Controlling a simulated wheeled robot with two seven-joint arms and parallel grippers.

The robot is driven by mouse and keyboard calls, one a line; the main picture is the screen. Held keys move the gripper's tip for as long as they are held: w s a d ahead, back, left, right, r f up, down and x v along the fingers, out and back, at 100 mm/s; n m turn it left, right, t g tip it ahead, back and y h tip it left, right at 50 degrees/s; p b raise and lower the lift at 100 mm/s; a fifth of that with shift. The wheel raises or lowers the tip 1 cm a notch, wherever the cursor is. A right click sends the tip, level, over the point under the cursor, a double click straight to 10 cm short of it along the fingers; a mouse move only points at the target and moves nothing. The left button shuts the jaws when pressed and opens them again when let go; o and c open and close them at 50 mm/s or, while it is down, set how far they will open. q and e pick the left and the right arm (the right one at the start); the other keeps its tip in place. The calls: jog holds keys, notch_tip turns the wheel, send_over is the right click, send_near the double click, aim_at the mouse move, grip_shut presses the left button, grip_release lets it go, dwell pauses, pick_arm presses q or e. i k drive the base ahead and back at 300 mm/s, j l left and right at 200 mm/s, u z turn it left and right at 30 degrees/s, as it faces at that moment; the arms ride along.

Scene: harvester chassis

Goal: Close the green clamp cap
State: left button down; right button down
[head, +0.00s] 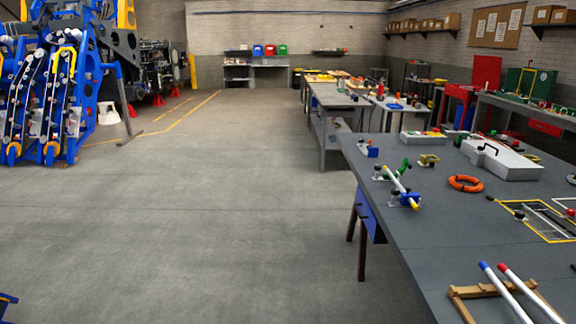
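A small green clamp part (404,167) stands on the grey table at the right. It looks like a raised, tilted cap, but it is too small to be sure how far open it is. A rod (398,186), white with a yellow end, lies slantwise just in front of it. A blue clamp (407,200) with dark knobs is at the rod's near end. Neither of my grippers shows in the head view.
The grey table (440,240) also bears an orange ring (466,183), a pale case (500,160) with a black handle, and a wooden rack (490,292) with two white tubes. Open floor (230,220) lies to the table's left. A blue machine (60,90) stands far left.

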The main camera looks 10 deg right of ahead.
aim_at(401, 170)
jog(key=i+z, duration=0.2)
jog(key=i, duration=0.3)
jog(key=i+z, duration=0.25)
jog(key=i, duration=0.25)
jog(key=i+j+z, duration=0.2)
jog(key=i, duration=0.3)
jog(key=i+j+z, duration=0.2)
jog(key=i, duration=0.25)
jog(key=i+z, duration=0.1)
jog(key=i, duration=0.4)
jog(key=i+j+z, duration=0.15)
jog(key=i, duration=0.35)
